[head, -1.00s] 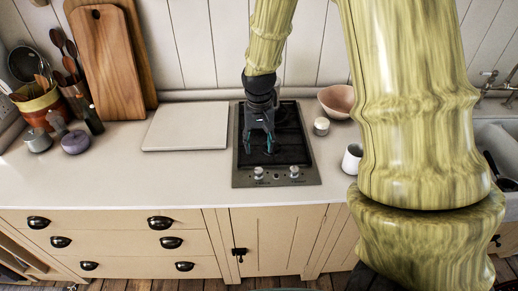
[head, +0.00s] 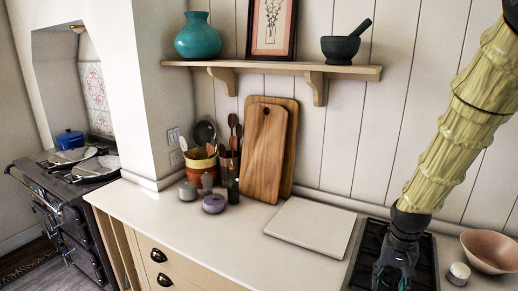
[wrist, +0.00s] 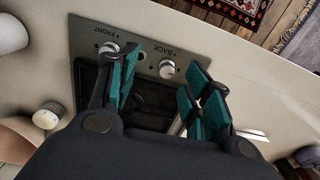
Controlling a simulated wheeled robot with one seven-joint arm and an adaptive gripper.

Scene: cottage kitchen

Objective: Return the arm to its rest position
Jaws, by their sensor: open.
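My gripper (head: 392,278) is at the lower right of the head view, at the end of my green arm, in front of the dark hob (head: 425,262). In the wrist view my gripper (wrist: 160,95) shows its teal fingers spread apart with nothing between them. The hob (wrist: 88,45), with its metal front strip and knobs, lies beyond the fingers there. The gap between the fingertips and the hob is hard to judge.
A white board (head: 310,227) lies left of the hob. A pink bowl (head: 490,250) and a small lidded jar (head: 458,273) stand to its right. Wooden boards (head: 265,155) lean on the wall. A shelf (head: 280,68) holds a teal vase (head: 197,37) and a mortar (head: 341,50).

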